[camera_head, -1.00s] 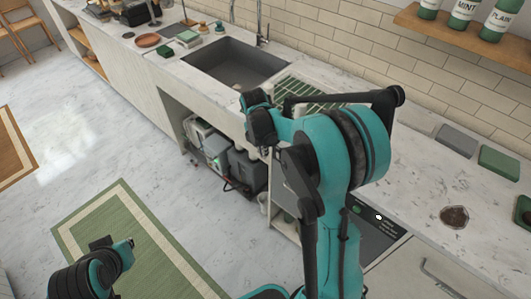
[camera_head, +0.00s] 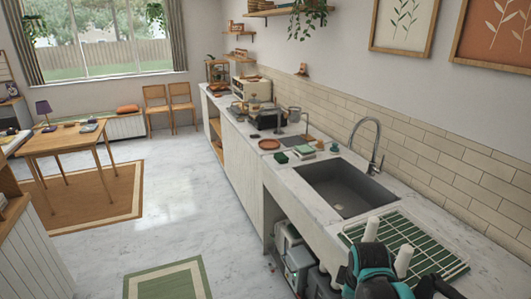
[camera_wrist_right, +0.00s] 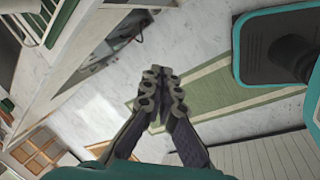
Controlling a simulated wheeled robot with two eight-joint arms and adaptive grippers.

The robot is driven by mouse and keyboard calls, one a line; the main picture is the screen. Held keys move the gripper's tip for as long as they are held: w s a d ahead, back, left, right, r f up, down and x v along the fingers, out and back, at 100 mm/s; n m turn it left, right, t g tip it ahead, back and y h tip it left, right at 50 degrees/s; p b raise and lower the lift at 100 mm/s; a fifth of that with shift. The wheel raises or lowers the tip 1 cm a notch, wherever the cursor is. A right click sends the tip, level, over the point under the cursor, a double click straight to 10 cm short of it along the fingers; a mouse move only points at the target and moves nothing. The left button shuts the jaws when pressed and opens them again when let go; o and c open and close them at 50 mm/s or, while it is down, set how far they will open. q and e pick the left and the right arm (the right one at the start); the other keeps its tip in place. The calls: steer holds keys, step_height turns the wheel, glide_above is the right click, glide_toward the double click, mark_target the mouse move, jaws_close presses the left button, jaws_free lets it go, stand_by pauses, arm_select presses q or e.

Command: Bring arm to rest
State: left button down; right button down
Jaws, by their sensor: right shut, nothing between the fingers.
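My right gripper (camera_wrist_right: 161,98) shows in the right wrist view, its dark fingers together and empty. It is above the floor, with the green rug (camera_wrist_right: 215,90) behind it. In the head view, part of my teal and black right arm shows at the bottom right, in front of the drying rack (camera_head: 440,247). The right fingertips cannot be made out there. My left gripper is out of view.
The counter (camera_head: 262,160) runs along the right wall with a sink (camera_head: 345,188) and tap (camera_head: 372,145). Two white upright pieces (camera_head: 403,260) show beside my arm. A wooden table (camera_head: 70,140) stands at the left. The floor (camera_head: 190,200) between is clear.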

steer(key=s+a+r+m+t+y, duration=0.1)
steer(key=s+a+m+t, duration=0.2)
steer(key=s+m, duration=0.7)
steer(key=a+m, duration=0.1)
steer(key=m, duration=0.1)
steer(key=shift+s+a+r+m+t, duration=0.15)
steer(key=shift+s+a+m+t, duration=0.15)
steer(key=shift+m+t, duration=0.1)
